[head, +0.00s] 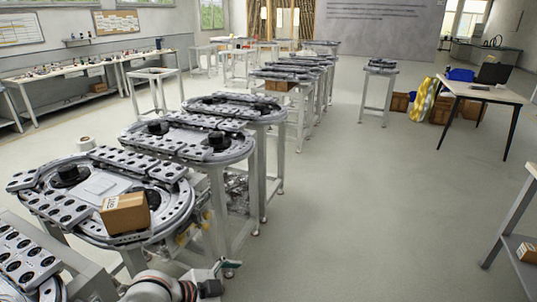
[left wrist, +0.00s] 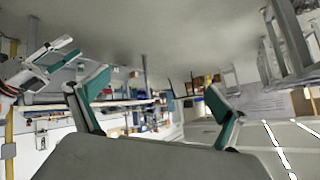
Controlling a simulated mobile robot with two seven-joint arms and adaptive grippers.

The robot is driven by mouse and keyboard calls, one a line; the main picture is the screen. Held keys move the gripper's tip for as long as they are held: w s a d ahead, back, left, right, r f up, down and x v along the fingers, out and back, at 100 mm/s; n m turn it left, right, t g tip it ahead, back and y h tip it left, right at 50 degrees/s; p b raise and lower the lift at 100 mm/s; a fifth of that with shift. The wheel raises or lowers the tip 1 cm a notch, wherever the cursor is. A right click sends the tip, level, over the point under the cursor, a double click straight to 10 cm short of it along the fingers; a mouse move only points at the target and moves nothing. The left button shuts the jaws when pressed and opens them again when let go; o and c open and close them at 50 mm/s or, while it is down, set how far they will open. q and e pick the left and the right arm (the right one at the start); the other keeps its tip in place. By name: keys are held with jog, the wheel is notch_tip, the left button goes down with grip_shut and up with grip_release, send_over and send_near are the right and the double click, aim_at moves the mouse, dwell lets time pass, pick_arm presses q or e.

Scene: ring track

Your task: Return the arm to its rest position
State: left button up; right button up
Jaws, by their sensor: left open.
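My left gripper (head: 222,273) is at the bottom of the head view, low beside the nearest ring track (head: 180,212). Its arm comes in from the lower left. In the left wrist view its two teal-padded fingers (left wrist: 156,110) stand wide apart with nothing between them. Another gripper with teal pads, my right one (left wrist: 48,62), shows at the upper left of the left wrist view. How far its fingers are apart is unclear. My right arm does not show in the head view.
A brown box (head: 125,213) sits on the nearest track, by black round parts (head: 69,173). More tracks stand in a row behind. Open floor (head: 350,200) lies to the right, with a desk (head: 480,88) farther back and a shelf rack (head: 512,215) at the right edge.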

pick_arm(q)
jog(key=s+a+f+n+t+y, duration=0.4)
jog(key=s+a+f+n+y, duration=0.2)
jog(key=s+a+f+n, duration=0.5)
jog(key=s+a+f, duration=0.5)
jog(key=f, duration=0.3)
jog(key=shift+a+y, duration=0.25)
jog(key=shift+y, duration=0.05)
jog(key=shift+w, duration=0.1)
